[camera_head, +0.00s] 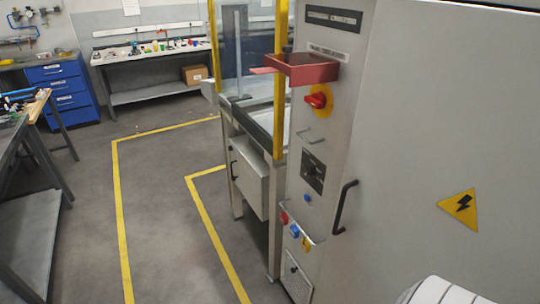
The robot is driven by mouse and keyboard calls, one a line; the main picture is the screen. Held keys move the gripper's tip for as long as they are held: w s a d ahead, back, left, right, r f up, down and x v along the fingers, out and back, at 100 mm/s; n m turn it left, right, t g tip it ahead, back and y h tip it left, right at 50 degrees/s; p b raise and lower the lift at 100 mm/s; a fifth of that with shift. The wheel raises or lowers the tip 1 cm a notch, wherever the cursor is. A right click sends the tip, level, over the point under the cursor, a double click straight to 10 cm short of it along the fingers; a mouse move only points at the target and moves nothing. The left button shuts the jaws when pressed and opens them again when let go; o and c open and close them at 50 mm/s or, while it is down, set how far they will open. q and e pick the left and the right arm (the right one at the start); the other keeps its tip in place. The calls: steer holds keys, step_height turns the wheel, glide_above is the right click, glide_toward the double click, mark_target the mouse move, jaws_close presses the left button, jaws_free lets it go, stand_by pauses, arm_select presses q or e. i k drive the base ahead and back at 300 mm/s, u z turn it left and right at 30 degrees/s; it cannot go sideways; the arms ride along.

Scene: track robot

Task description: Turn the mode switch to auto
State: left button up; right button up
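A tall grey control cabinet (385,150) stands at the right. On its narrow front face is a dark square plate with a rotary switch (313,171), which looks like the mode switch; its labels and pointing direction are too small to read. Above it is a red rotary knob (318,99) on a yellow round plate. Neither of my grippers is in view, so whether they are open or shut does not show.
A red tray (302,69) juts out from the cabinet above the red knob. A black handle (344,206) sticks out beside the switch plate. Small coloured buttons (295,231) sit lower down. Grey floor with yellow lines (120,200) is open at left, beside a workbench (40,150).

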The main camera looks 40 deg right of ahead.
mark_target(309, 171)
steer(key=i, duration=0.9)
steer(key=z, duration=2.6)
